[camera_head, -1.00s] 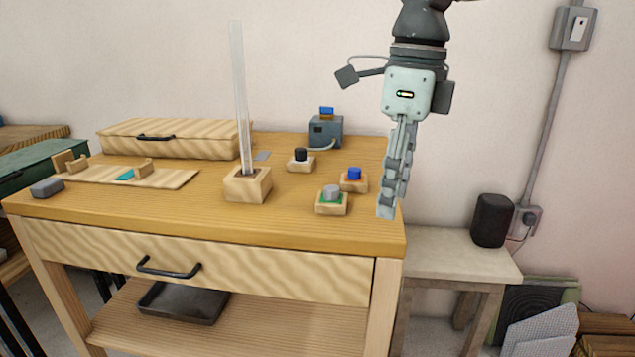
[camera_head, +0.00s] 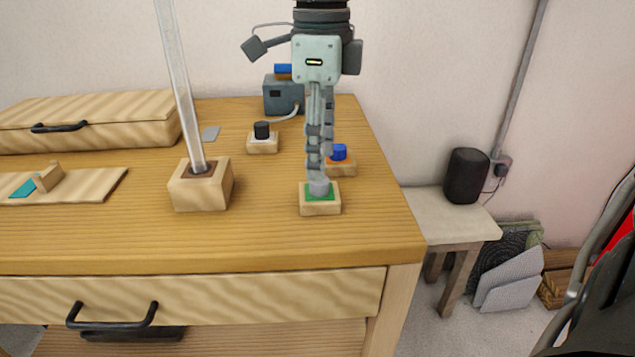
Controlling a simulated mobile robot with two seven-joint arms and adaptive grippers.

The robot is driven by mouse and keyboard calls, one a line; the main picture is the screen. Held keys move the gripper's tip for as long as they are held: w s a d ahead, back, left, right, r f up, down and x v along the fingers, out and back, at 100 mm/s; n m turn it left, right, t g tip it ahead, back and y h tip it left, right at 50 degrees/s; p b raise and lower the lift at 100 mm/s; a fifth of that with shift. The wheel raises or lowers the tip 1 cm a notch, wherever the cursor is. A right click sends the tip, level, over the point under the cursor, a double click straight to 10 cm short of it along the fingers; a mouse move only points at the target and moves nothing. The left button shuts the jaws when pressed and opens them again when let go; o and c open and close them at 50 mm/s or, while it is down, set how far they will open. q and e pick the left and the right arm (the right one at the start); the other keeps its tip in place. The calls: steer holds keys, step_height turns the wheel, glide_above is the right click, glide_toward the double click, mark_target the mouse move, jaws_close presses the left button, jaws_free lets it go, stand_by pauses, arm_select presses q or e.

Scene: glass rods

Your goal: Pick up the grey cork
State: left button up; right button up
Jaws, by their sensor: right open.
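The grey cork (camera_head: 319,187) stands upright on a small wooden block with a green top (camera_head: 320,206) near the right front of the workbench. My right gripper (camera_head: 317,174) points straight down from above, with its fingertips right at the top of the cork. It is seen side-on, so the gap between its fingers is hidden. Whether the fingertips touch the cork cannot be made out. The cork still sits on its block. My left gripper is not in view.
A blue cork (camera_head: 339,152) on an orange-topped block stands close behind the gripper. A black cork (camera_head: 262,130) on its block is farther back left. A tall glass rod (camera_head: 180,85) leans in a wooden holder (camera_head: 201,190) at left. Bare tabletop lies in front.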

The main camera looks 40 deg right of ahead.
mark_target(319, 190)
steer(key=shift+w+f, duration=0.1)
steer(key=shift+f, duration=1.8)
steer(key=c, duration=0.9)
steer(key=shift+r, duration=0.1)
